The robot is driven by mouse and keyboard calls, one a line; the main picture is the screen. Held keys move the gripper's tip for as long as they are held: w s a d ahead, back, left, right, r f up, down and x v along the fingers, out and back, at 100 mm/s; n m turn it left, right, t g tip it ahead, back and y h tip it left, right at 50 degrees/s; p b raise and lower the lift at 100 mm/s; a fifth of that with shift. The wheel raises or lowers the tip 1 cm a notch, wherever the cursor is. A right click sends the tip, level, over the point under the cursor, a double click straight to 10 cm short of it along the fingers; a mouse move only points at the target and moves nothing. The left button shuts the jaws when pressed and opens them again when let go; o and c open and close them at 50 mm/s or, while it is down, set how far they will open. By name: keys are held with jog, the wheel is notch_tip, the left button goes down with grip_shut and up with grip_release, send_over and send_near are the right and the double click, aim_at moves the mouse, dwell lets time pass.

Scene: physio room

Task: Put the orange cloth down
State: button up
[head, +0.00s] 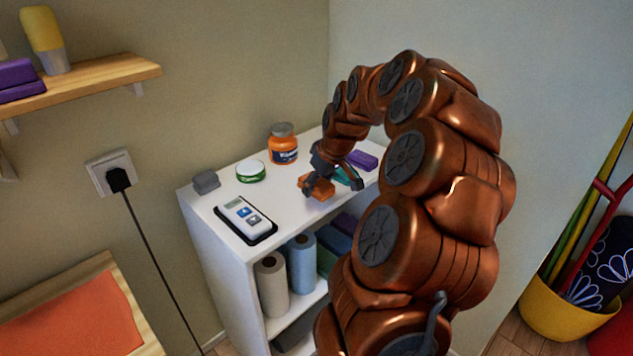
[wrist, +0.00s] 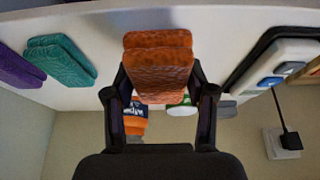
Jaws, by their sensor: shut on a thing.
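The orange cloth (wrist: 157,68) is a folded, textured pad held between the two fingers of my gripper (wrist: 160,95) in the wrist view. In the head view my gripper (head: 322,180) is over the white shelf top, and the orange cloth (head: 315,189) shows at its tips, close to the surface. I cannot tell whether the cloth touches the shelf top. My fingers hide part of the cloth in the head view.
The white shelf unit (head: 290,218) bears an orange jar (head: 283,146), a green-white tin (head: 251,171), a grey cloth (head: 206,182), a device on a black tray (head: 245,220), a teal cloth (wrist: 61,60) and a purple cloth (head: 362,160). Free room lies left of my gripper.

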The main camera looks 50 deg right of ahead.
jog(key=shift+w+d+f+p, duration=0.2)
jog(key=shift+w+d+p, duration=0.05)
jog(key=shift+w+d, duration=0.75)
jog(key=shift+w+d+f+p, duration=0.15)
jog(key=shift+w+d+p, duration=0.1)
jog(key=shift+w+d, duration=0.7)
jog(key=shift+f+p, duration=0.3)
jog(key=shift+f, duration=1.55)
jog(key=o, duration=1.1)
jog(key=shift+r, duration=0.1)
